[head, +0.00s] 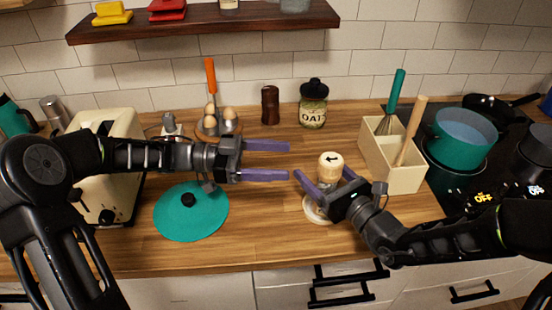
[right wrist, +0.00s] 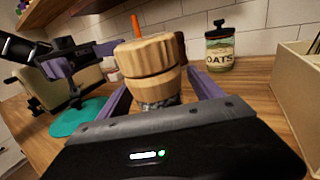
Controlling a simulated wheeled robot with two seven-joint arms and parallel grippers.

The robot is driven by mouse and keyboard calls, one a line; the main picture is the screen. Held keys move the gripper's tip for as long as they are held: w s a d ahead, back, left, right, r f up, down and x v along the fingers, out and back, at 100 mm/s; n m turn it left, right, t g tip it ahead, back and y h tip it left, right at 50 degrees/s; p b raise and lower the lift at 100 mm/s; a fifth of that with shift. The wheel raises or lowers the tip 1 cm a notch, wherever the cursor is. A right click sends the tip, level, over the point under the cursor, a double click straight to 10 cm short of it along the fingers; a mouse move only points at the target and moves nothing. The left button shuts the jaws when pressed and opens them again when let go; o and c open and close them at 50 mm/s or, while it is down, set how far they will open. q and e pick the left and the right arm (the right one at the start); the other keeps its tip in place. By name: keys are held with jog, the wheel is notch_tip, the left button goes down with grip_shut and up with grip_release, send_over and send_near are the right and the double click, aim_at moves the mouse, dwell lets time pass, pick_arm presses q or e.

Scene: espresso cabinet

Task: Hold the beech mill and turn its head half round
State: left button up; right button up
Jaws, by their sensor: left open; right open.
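The beech mill (head: 330,165) stands upright on the counter, with a black arrow on its pale head pointing left. My right gripper (head: 323,174) is open, with one finger on each side of the mill below the head. In the right wrist view the mill (right wrist: 150,65) stands between the two purple fingers (right wrist: 160,90); contact cannot be told. Its lower part is hidden behind my gripper. My left gripper (head: 289,161) is open and empty, its fingers pointing right toward the mill and a little short of it.
A teal lid (head: 190,225) lies at left, near a cream toaster (head: 105,150). A utensil box (head: 405,180) stands right of the mill, beside the hob and teal pot (head: 450,155). Behind are an oats jar (head: 313,108), a dark wooden mill (head: 270,105) and an egg holder (head: 207,130).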

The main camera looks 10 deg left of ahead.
aim_at(336, 188)
jog(key=v, duration=0.7)
jog(key=shift+s+d, duration=0.2)
jog(key=shift+s, duration=0.05)
dwell(0.3)
